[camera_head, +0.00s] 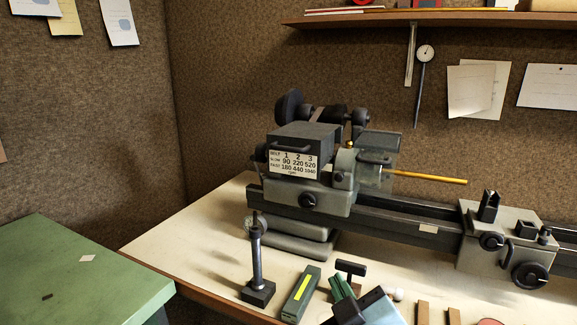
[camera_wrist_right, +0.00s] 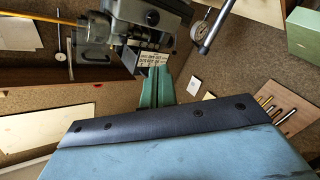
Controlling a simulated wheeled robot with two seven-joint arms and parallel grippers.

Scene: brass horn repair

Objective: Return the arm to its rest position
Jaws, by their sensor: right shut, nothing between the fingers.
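My right gripper (camera_head: 338,281) shows at the bottom middle of the head view, over the front part of the bench. Its green fingers are together with nothing between them, and they also show in the right wrist view (camera_wrist_right: 157,80). The blue-grey and black body of my right arm runs out of the bottom edge of the head view. The fingers appear beside a long green box with a yellow stripe (camera_head: 301,294). My left gripper is in neither view.
A lathe (camera_head: 310,175) stands on the pale bench (camera_head: 190,235). A dial gauge on a black stand (camera_head: 257,260) is left of my right gripper. A T-handled tool (camera_head: 350,268) stands close behind it. A green cabinet (camera_head: 70,265) is at left. A shelf (camera_head: 440,17) hangs above.

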